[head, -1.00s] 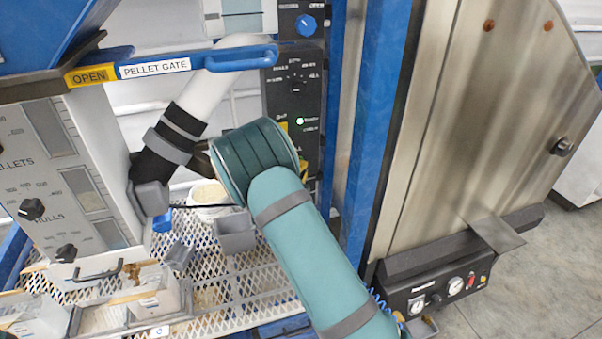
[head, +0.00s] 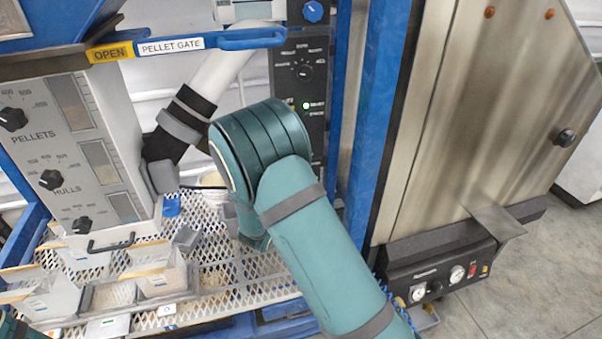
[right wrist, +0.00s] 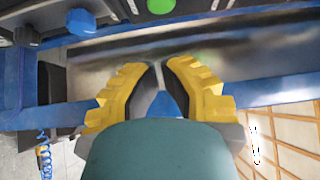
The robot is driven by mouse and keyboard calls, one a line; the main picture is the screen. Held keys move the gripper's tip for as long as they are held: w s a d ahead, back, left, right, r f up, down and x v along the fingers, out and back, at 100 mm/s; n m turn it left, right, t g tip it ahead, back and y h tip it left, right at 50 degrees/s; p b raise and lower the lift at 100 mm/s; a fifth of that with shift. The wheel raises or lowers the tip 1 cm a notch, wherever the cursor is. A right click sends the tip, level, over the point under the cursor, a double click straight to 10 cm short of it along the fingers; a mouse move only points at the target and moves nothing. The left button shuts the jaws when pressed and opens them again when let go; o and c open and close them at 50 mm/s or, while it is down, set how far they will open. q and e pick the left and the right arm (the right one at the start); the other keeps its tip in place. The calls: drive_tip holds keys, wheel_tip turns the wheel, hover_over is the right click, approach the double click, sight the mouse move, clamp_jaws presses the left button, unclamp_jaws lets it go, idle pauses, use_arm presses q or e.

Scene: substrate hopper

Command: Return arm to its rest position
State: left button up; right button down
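My right arm (head: 325,255) is teal and reaches from the bottom right up to the middle of the head view, in front of the control panel and mesh shelf. Its gripper is hidden behind the wrist there. In the right wrist view the yellow fingers of my right gripper (right wrist: 162,68) are apart at the tips, with nothing seen held between them. A small teal piece at the bottom left corner of the head view looks like my left arm (head: 15,327). My left gripper is out of view.
The mesh shelf (head: 225,275) holds clear bins (head: 158,277) at left. The blue post (head: 375,130) and steel cabinet (head: 475,110) stand right of my wrist. The blue pellet gate handle (head: 250,39) and black control panel (head: 300,75) are above and behind it.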

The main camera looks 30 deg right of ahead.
drive_tip(key=shift+a+f, duration=0.1)
idle(0.5)
drive_tip(key=s+a+f+n+g+y, duration=0.1)
drive_tip(key=s+a+f+n+y, duration=0.3)
drive_tip(key=f+n, duration=0.4)
drive_tip(key=s+a+f+n+g+y, duration=0.15)
drive_tip(key=a+f+n+y, duration=0.35)
drive_tip(key=f, duration=0.5)
drive_tip(key=s+a+f+n+g+y, duration=0.2)
drive_tip(key=s+a+n+y, duration=0.3)
drive_tip(key=s, duration=0.4)
drive_tip(key=s+a+f+n+g+y, duration=0.3)
drive_tip(key=s+a+n+g+y, duration=0.1)
drive_tip(key=s+a+n, duration=0.3)
drive_tip(key=s+n, duration=0.2)
drive_tip(key=s, duration=0.1)
drive_tip(key=shift+a+y, duration=0.35)
drive_tip(key=shift+y, duration=0.05)
drive_tip(key=shift+w, duration=0.1)
